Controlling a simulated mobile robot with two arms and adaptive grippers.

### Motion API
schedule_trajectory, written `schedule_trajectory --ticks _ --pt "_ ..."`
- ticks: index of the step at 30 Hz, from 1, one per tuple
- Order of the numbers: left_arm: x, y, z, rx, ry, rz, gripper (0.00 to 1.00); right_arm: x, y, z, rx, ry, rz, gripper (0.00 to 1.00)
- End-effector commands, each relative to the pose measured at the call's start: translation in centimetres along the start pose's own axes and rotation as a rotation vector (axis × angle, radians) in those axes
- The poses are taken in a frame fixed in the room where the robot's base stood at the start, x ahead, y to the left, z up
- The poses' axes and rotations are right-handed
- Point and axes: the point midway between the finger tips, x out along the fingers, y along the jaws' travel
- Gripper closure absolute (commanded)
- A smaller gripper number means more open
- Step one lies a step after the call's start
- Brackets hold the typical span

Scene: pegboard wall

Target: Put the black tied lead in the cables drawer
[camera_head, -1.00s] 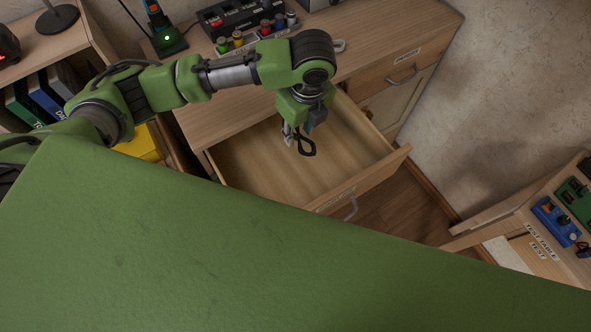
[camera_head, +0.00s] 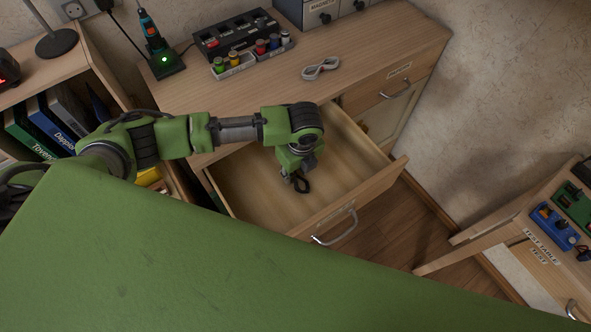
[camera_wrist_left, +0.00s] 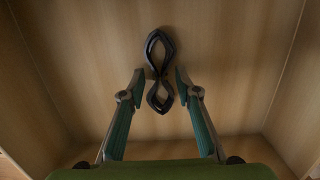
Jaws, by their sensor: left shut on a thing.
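The black tied lead (camera_head: 303,185) is a dark figure-eight bundle. My left gripper (camera_head: 293,178) points down inside the open drawer (camera_head: 238,182) and is shut on the lead. In the left wrist view the lead (camera_wrist_left: 157,52) is pinched near its narrow middle between the two fingertips (camera_wrist_left: 160,77), with a loop on each side. The bare wooden drawer floor lies beneath it; I cannot tell whether the lead touches it. The drawer's label is not readable here. My right gripper is not in view.
A white tied lead (camera_head: 321,68) lies on the desktop (camera_head: 385,50). Trays of coloured spools (camera_head: 250,60) and a green-lit tool stand (camera_head: 167,62) are behind. A closed drawer (camera_head: 392,82) is to the right. The open drawer is otherwise empty where visible.

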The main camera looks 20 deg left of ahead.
Motion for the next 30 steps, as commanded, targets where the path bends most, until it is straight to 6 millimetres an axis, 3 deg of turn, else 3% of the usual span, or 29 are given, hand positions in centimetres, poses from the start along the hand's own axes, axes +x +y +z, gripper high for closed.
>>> schedule_trajectory --ticks 8,9,11,23,30 --pt "0.2 0.0 0.0 -0.001 0.0 0.0 0.96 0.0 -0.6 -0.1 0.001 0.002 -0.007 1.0" --pt "0.3 0.0 0.0 -0.001 0.0 0.001 0.68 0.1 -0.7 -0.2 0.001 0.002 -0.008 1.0" --pt "0.2 0.0 0.0 0.0 0.0 0.0 0.53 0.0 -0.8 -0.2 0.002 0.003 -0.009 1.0" --pt "-0.2 0.0 0.0 0.0 0.0 -0.001 0.53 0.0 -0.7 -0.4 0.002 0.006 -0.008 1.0" --pt "-4.1 -0.1 0.1 0.0 0.0 -0.005 0.53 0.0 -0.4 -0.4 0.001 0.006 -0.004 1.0"
